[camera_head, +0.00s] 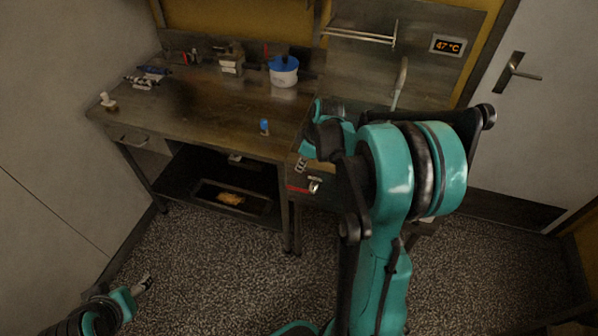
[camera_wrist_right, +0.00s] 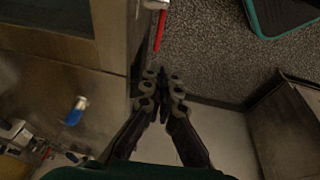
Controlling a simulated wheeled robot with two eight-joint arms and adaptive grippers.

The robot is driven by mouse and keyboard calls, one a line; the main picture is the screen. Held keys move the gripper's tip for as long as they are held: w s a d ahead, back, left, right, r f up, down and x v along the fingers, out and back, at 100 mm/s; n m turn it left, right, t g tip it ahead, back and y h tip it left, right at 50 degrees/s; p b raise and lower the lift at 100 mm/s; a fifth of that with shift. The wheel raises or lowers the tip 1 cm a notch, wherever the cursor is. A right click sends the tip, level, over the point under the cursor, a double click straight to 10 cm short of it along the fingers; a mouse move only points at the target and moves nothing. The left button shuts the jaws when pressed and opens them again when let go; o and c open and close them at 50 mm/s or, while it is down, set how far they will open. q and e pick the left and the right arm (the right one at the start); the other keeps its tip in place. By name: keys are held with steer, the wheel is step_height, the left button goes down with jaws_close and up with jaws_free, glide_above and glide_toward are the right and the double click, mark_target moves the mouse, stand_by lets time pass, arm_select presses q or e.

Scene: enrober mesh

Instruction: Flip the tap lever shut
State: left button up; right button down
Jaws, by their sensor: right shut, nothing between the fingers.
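The red tap lever (camera_head: 298,188) shows beside a pale metal tap (camera_head: 314,186) low on the front of the metal unit. In the right wrist view the lever (camera_wrist_right: 160,31) is a thin red bar extending from the pale tap fitting (camera_wrist_right: 156,4). My right gripper (camera_wrist_right: 165,76) is shut and empty, its tips appearing just below the lever's end in that view; I cannot tell whether they touch. In the head view my right gripper (camera_head: 300,165) is small and partly hidden by my arm, near the lever. My left gripper (camera_head: 145,285) is at the lower left, far from the tap; its jaws are unclear.
A metal bench (camera_head: 190,110) holds a blue-lidded white pot (camera_head: 284,72) and a small blue-topped item (camera_head: 264,127). A tray (camera_head: 230,198) sits on its lower shelf. A display reading 47 °C (camera_head: 448,45) hangs behind. Speckled floor (camera_head: 220,270) in front is open.

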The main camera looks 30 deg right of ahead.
mark_target(295, 189)
steer(key=b+x, duration=0.1)
steer(key=x, duration=0.2)
steer(key=b+x, duration=0.2)
steer(key=x, duration=0.2)
steer(key=d+b+x, duration=0.1)
steer(key=x, duration=0.3)
steer(key=shift+s+a+f, duration=0.1)
steer(key=shift+f, duration=0.2)
steer(key=shift+f+b, duration=0.4)
steer(key=shift+f, duration=0.1)
